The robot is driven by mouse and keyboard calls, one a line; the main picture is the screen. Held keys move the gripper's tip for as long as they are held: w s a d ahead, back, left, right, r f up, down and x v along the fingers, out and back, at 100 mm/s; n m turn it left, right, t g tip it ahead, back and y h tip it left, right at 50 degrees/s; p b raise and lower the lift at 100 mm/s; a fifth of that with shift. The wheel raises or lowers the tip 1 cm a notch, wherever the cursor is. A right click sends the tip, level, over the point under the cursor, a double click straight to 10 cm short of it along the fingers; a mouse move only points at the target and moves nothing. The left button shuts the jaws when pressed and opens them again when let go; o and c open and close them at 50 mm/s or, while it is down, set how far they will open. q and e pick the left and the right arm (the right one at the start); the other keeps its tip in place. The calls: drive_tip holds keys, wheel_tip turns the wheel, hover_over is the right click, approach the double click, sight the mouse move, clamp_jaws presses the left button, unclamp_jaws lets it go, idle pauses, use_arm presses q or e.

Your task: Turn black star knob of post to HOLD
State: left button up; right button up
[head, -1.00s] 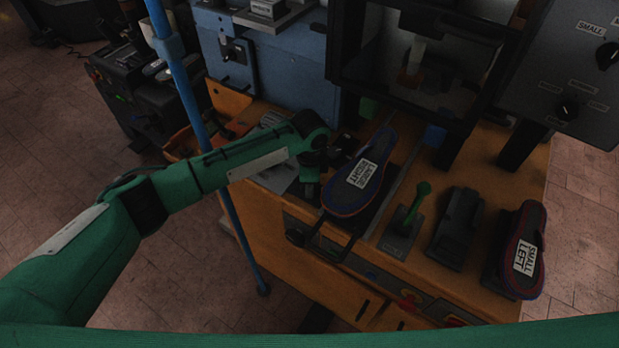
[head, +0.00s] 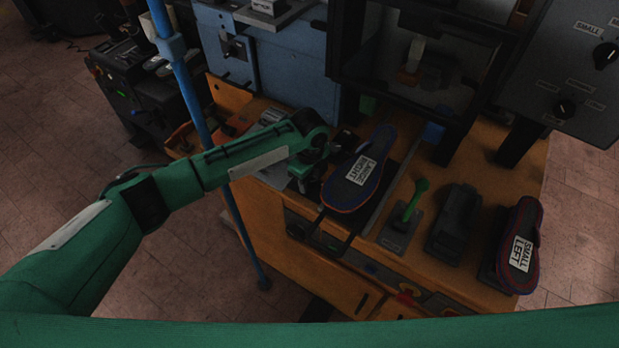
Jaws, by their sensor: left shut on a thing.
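My left gripper (head: 306,172) reaches in from the left over the workbench. Its fingers point down just left of the blue-soled shoe labelled LARGE RIGHT (head: 360,172). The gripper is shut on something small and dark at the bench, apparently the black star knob. The knob and its post are almost wholly hidden by the wrist and fingers, so I cannot make out the knob's angle. No HOLD mark can be read. My right gripper is not in view.
A green-handled lever (head: 413,203), a dark block (head: 456,222) and a SMALL LEFT shoe (head: 521,248) stand to the right on the orange bench. The dark press frame (head: 348,50) rises behind. A blue pole (head: 193,90) stands close to my left forearm.

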sight(310, 183)
use_arm(q)
drive_tip(key=shift+r, duration=0.1)
idle(0.4)
drive_tip(key=o, duration=1)
wheel_tip(310, 183, up, 14)
drive_tip(key=b, duration=0.3)
